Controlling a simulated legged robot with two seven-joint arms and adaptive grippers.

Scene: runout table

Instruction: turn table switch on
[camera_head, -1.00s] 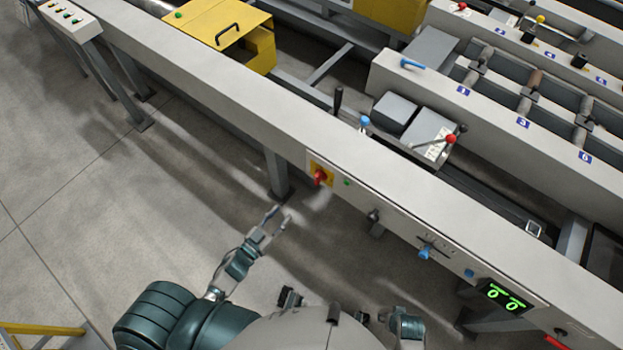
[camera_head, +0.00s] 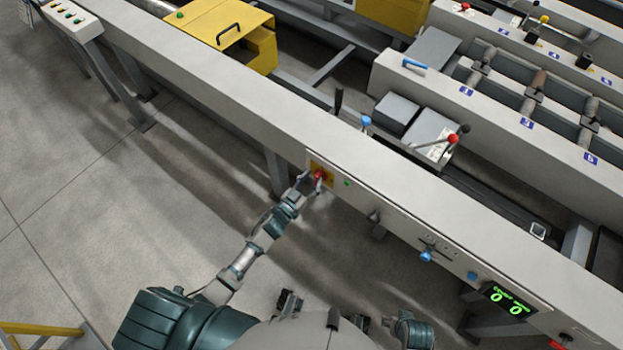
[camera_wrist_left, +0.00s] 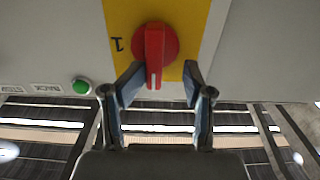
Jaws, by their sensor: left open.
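The table switch is a red rotary knob (camera_head: 320,174) on a yellow plate (camera_head: 313,167) on the front face of the long grey table (camera_head: 250,110). In the left wrist view the red knob (camera_wrist_left: 155,55) shows a raised handle with a white line, and a mark like a "1" is on the yellow plate to its left. My left gripper (camera_head: 312,184) is open at the knob. In the wrist view its fingertips (camera_wrist_left: 158,80) stand on both sides of the handle's lower end; I cannot tell whether they touch it. My right gripper is not clearly visible.
A green button (camera_head: 347,183) sits right of the switch, and also shows in the wrist view (camera_wrist_left: 81,87). Farther right are a blue knob (camera_head: 426,255) and a green digital display (camera_head: 508,300). Open floor (camera_head: 130,230) lies left of my arm.

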